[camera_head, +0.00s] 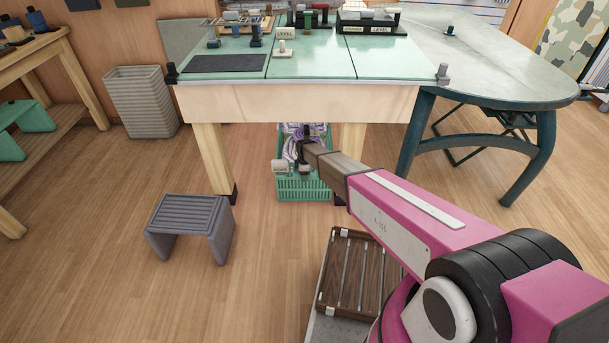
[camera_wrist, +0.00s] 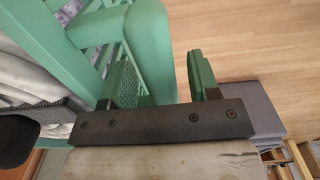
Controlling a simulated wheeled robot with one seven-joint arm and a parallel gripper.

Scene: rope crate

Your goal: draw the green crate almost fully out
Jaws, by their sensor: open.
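The green crate (camera_head: 303,190) stands on the floor under the table, its slatted front facing me, with pale and purple patterned contents showing inside. Its rim (camera_wrist: 150,45) and slatted side fill the upper left of the wrist view. My gripper (camera_head: 294,165) is at the crate's near end. In the wrist view my gripper (camera_wrist: 163,75) is open, its two green-padded fingers apart. The crate's rim wall lies between them, one finger on the inner side and one outside with a visible gap. The crate's rear is hidden under the table.
The table (camera_head: 300,104) stands over the crate, with wooden legs on both sides. A grey stool (camera_head: 190,225) is at the left. A slatted wooden box (camera_head: 360,270) is low in front, by my arm. The floor between stool and crate is clear.

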